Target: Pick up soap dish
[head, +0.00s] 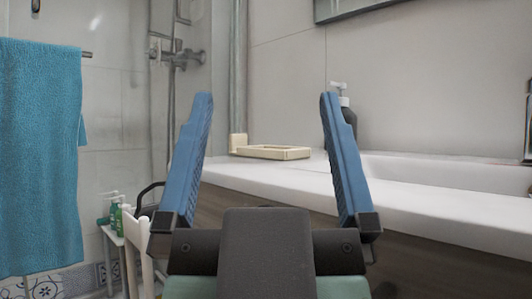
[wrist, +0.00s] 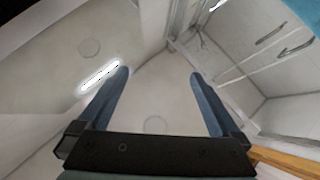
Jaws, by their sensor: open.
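A cream soap dish (head: 273,152) lies on the white counter, seen between my gripper's fingers in the head view. It is low and rectangular with a raised rim. My gripper (head: 266,98) is open and empty, its two blue fingers pointing up, nearer to the camera than the dish and not touching it. In the wrist view my gripper (wrist: 160,72) is open toward the ceiling, and the soap dish does not show there.
The white counter (head: 285,178) runs to the right into a basin (head: 430,172). A dark pump bottle (head: 346,110) stands behind the right finger. A blue towel (head: 40,150) hangs at left. Green bottles (head: 115,215) stand on a small rack beside a white chair (head: 137,245).

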